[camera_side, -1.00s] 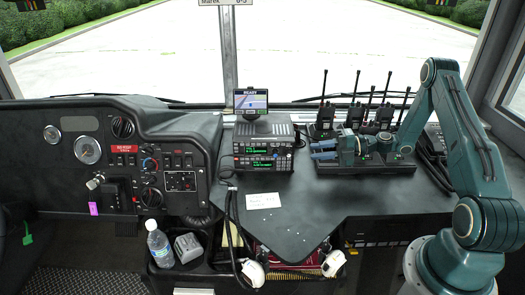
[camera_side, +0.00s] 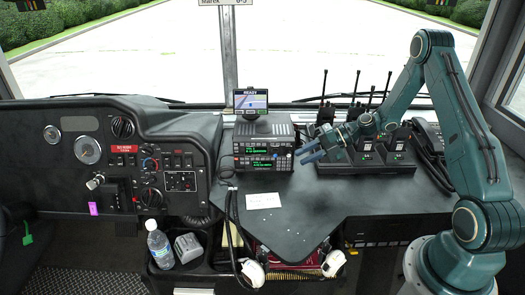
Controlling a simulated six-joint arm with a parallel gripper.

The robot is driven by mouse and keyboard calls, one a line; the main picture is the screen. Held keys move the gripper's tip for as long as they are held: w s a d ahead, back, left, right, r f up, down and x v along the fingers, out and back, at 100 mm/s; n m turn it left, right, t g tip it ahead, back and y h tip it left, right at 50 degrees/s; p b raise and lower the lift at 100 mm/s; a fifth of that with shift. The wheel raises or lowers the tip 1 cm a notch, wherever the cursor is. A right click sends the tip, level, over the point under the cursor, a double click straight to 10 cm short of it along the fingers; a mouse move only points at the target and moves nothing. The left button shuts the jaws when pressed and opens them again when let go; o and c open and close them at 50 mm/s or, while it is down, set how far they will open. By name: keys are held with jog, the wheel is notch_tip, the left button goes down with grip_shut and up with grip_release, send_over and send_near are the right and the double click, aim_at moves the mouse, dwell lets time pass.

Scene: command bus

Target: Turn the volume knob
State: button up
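The two-way radio stack (camera_side: 264,133) stands on the dash at the middle, with two green displays and small controls on its front. Small round controls show at the right of its front face, but they are too small to tell which is the volume knob. My gripper (camera_side: 308,152) is just right of the radio's front, apart from it. Its two blue-grey fingers point left, with a gap between them and nothing held.
A screen (camera_side: 251,100) sits on top of the radio. A white paper note (camera_side: 263,201) lies in front. Coiled cords hang beside the radio.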

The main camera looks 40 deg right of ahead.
jog(key=a+g+h, duration=0.1)
jog(key=a, duration=0.1)
jog(key=m+g+h, duration=0.1)
jog(key=g+h, duration=0.1)
jog(key=h, duration=0.8)
send_near(290, 152)
jog(key=s+d+v, duration=0.1)
jog(key=v, duration=0.5)
jog(key=shift+w+a+f, duration=0.3)
jog(key=shift+a, duration=0.25)
jog(key=shift+f, duration=0.15)
jog(key=shift+w+x, duration=0.15)
jog(key=shift+x, duration=3.25)
jog(key=shift+w+x, duration=0.2)
jog(key=shift+x, duration=3.2)
jog(key=shift+s, duration=0.1)
grip_shut()
